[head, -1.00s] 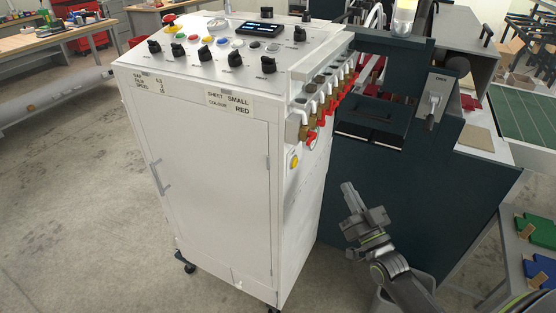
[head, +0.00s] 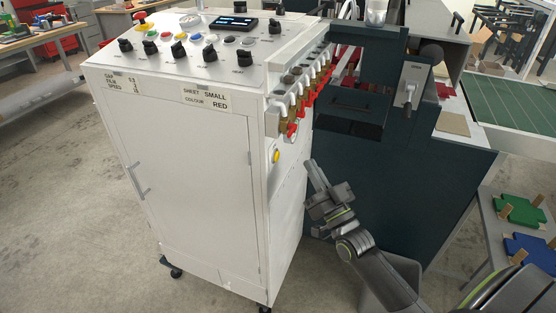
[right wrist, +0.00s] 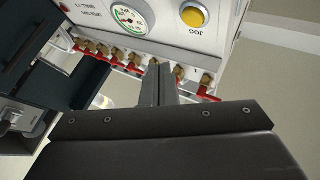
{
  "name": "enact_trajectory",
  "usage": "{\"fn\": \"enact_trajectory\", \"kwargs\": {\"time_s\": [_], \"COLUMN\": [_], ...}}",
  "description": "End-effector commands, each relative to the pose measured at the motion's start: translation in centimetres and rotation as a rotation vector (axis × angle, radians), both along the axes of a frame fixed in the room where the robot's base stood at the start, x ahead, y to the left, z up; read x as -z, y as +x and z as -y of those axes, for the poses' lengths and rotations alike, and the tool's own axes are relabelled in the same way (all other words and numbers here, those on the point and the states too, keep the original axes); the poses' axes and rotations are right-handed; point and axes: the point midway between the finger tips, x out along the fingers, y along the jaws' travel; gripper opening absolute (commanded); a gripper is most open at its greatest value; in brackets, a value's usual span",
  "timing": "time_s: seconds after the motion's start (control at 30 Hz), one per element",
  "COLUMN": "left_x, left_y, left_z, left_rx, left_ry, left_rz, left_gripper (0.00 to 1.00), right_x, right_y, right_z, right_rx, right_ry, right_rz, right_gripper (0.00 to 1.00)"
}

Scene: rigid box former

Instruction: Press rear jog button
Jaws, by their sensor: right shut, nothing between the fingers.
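The rear jog button is a round yellow button (head: 276,156) on the right side face of the white cabinet (head: 190,180), below the row of valves. In the right wrist view the yellow button (right wrist: 194,17) sits at the top, on a plate marked JOG. My right gripper (head: 312,168) is shut and empty, its fingers pointing up, to the right of the button and apart from it. In the right wrist view its closed fingers (right wrist: 158,82) point toward the valve row, with the button beyond and slightly right. My left gripper is not in view.
Brass valves with red handles (head: 300,100) stick out along the cabinet's side edge, above the button. A pressure gauge (right wrist: 129,20) is beside the button. A dark machine body (head: 350,170) stands behind my right arm. Colored pieces (head: 525,212) lie on a table at right.

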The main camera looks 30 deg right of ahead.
Motion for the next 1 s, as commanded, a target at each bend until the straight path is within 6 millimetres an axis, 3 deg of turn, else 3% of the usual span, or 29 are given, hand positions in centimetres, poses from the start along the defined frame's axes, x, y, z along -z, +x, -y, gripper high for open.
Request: {"fn": "enact_trajectory", "kwargs": {"time_s": [0.13,0.4,1.0], "left_x": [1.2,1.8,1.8], "left_y": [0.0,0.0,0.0], "left_z": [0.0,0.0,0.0], "left_rx": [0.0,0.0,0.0], "left_ry": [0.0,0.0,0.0], "left_rz": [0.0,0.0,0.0], "left_gripper": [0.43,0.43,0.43], "right_x": [0.2,0.1,0.0], "right_y": [1.7,3.5,3.9], "right_z": [-1.5,-3.0,-3.3], "right_rx": [-0.001,0.0,0.0], "right_ry": [0.003,0.001,-0.001], "right_rz": [0.003,0.0,-0.001], "right_gripper": [0.0,0.0,0.0]}}
